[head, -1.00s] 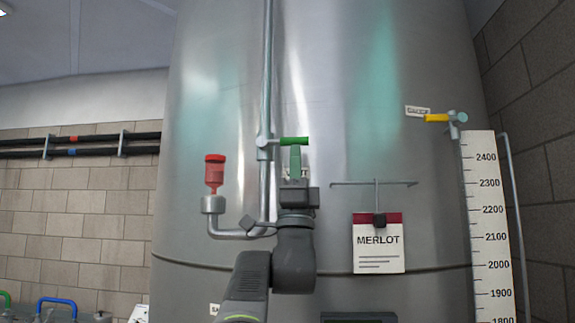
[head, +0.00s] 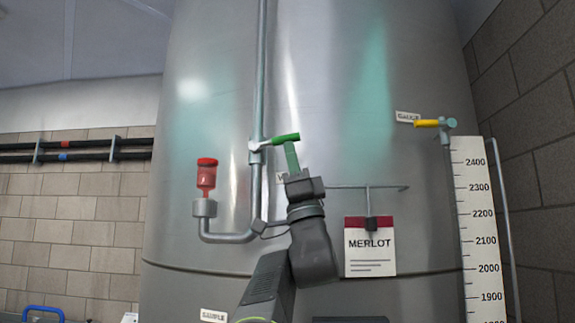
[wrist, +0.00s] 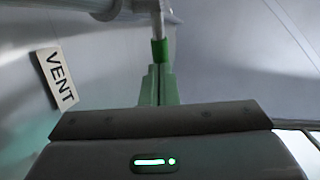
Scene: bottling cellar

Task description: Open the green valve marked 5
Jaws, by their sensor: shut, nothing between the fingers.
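The green valve lever (head: 287,138) sticks out to the right from a grey fitting on the vertical pipe, its free end slightly raised. No 5 can be read; a sign reading VENT (wrist: 58,79) is beside it in the wrist view, mostly hidden in the head view. My gripper (head: 290,145) has green fingers, shut and empty. Their tips are right at the lever's underside in the head view; I cannot tell if they touch. In the wrist view, the lever's green end (wrist: 160,50) is just past the fingertips, on a grey stem.
A large steel tank fills the middle. A red-topped glass piece (head: 206,175) on a bent pipe is left of my arm. A MERLOT card (head: 370,255) hangs from a thin bar at right. A yellow gauge lever (head: 427,123) and a level scale (head: 477,220) are further right.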

